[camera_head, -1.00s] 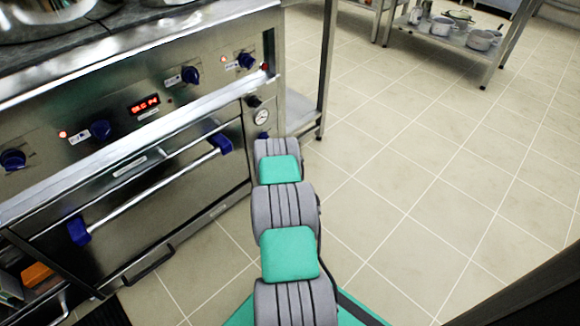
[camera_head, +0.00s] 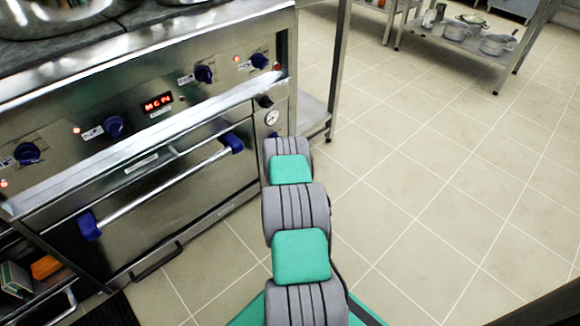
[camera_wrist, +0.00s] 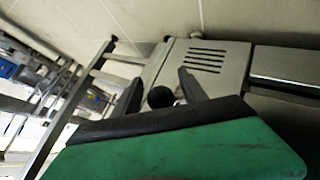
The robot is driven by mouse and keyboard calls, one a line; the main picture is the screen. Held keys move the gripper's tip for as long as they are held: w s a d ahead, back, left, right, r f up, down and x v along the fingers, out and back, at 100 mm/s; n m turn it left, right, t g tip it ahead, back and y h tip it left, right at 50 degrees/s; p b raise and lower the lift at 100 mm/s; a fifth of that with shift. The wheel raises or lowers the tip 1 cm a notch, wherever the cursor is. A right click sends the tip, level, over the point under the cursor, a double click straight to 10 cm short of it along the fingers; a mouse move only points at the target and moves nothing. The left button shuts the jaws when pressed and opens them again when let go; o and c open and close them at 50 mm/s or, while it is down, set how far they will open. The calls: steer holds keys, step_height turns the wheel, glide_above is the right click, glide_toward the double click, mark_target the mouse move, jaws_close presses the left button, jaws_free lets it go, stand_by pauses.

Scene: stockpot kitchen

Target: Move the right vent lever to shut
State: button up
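In the wrist view, a round black knob (camera_wrist: 160,97), which looks like the end of a lever, lies between the two dark fingers of my gripper (camera_wrist: 160,77). The fingers are spread apart and no contact with the knob shows; its depth is hard to judge. Behind it is a pale metal panel with several dark vent slots (camera_wrist: 205,60). In the head view, a small black knob (camera_head: 265,101) sits on the oven's right front edge above a round gauge (camera_head: 272,117). My gripper is hidden behind my arm there, and which lever position is set cannot be told.
The steel oven (camera_head: 180,130) has several blue dials, a red display (camera_head: 158,103) and a door handle bar (camera_head: 165,185). Large pots (camera_head: 50,15) stand on top. A steel rack (camera_head: 318,112) stands right of the oven. Tiled floor (camera_head: 430,180) to the right is clear.

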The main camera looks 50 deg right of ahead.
steer(key=p+v, duration=0.3)
steer(key=v, duration=0.4)
steer(key=shift+a+r+p, duration=0.25)
steer(key=shift+r+p, duration=0.05)
steer(key=shift+s, duration=0.2)
